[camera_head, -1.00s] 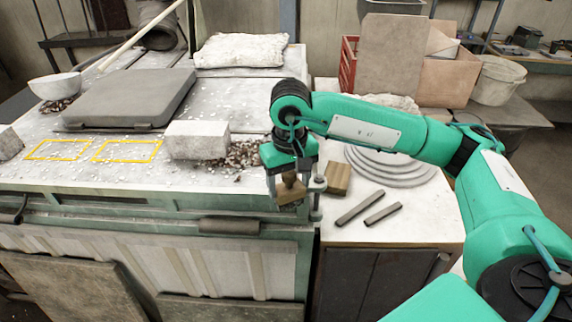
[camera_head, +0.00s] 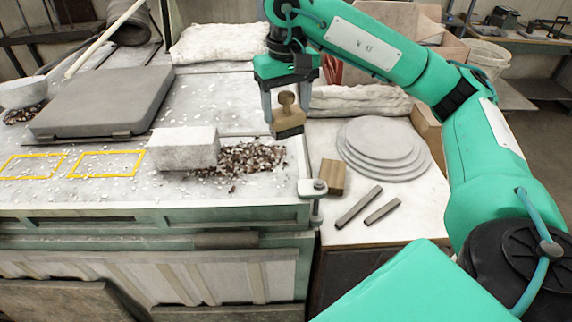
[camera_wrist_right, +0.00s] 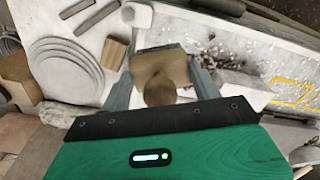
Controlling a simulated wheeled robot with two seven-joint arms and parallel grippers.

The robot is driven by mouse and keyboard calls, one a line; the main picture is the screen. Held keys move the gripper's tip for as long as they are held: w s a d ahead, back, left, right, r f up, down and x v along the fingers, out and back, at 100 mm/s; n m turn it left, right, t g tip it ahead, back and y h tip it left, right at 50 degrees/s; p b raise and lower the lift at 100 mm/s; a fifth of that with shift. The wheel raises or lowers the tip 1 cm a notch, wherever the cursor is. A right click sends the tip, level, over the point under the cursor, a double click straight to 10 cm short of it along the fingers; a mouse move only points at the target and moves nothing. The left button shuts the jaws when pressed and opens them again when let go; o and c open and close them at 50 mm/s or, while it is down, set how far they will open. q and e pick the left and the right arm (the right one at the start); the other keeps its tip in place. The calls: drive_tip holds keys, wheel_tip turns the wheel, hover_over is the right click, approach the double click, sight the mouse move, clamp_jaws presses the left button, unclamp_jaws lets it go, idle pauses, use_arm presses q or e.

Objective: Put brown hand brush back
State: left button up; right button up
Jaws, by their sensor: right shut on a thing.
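The brown hand brush (camera_head: 288,128) has a round knob and a flat wooden body with a dark lower edge. My right gripper (camera_head: 287,104) is shut on it and holds it raised, bristle side down, in front of the far part of the worktop. In the right wrist view the brush (camera_wrist_right: 165,70) sits between the fingers of the right gripper (camera_wrist_right: 165,82), its knob toward the palm. My left gripper is not in view.
A small wooden block (camera_head: 332,177), two dark bars (camera_head: 358,207) and stacked round plates (camera_head: 384,150) lie on the right table. Dark crumbs (camera_head: 243,160) lie beside a white block (camera_head: 184,148) on the worktop. A clamp (camera_head: 313,188) stands at the worktop's corner.

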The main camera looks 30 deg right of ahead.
sight(286, 111)
wheel_tip(286, 111, down, 4)
drive_tip(key=shift+f, duration=0.25)
wheel_tip(286, 111, down, 11)
drive_tip(key=p, duration=0.4)
drive_tip(key=shift+f, duration=0.4)
drive_tip(key=o, duration=1)
drive_tip(key=shift+c, duration=0.2)
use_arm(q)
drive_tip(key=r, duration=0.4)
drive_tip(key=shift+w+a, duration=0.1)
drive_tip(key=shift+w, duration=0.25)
use_arm(e)
drive_tip(key=shift+r, duration=0.1)
